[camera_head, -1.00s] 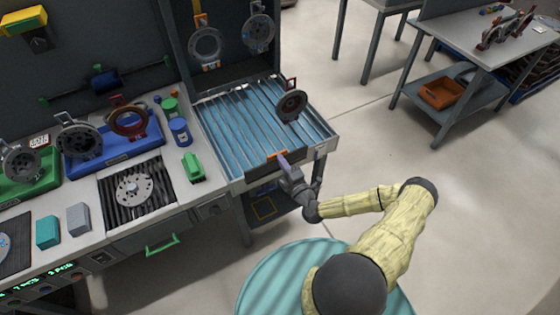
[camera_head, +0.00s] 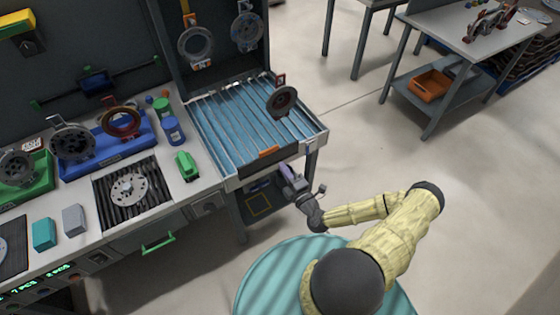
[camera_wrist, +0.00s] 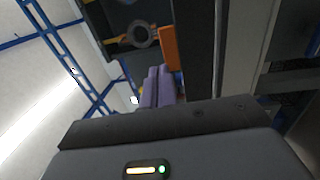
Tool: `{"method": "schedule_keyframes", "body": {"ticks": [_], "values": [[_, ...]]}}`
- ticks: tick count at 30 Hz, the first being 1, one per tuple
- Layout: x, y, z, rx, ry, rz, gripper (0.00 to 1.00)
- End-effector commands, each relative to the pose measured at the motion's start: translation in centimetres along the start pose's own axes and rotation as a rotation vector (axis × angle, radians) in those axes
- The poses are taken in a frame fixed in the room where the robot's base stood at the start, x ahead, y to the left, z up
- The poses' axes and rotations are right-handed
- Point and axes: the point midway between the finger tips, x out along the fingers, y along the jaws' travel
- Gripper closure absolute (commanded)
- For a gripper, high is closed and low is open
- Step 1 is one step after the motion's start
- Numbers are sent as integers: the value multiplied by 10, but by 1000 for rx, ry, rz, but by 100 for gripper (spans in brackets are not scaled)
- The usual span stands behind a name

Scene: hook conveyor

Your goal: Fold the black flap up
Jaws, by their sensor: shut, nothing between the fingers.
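The conveyor (camera_head: 220,120) has blue slats and a pale frame. A small orange tab (camera_head: 268,152) shows at its front edge. In the wrist view an orange tab (camera_wrist: 170,48) adjoins a dark strip, which appears to be the black flap (camera_wrist: 193,55). The flap's exact angle is hard to tell. My gripper (camera_head: 285,170) is just in front of and below the conveyor's front edge, right of the tab. Its purple fingers (camera_wrist: 156,88) are shut together and empty, and I see no clear contact with the flap.
A dark round part (camera_head: 282,101) stands above the slats at the right. Rings hang at the back (camera_head: 197,44). A workbench (camera_head: 150,205) with trays and a green block (camera_head: 186,166) adjoins on the left.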

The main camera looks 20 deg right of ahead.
Motion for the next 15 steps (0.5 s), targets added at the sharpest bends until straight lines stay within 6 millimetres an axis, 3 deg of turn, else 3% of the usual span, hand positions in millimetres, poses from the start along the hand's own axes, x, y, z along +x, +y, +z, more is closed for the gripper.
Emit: {"method": "schedule_keyframes", "body": {"ticks": [9, 15], "values": [[-62, 3, 1, 0, -3, -2, 100], [-79, 7, 1, -1, -3, -1, 100]]}}
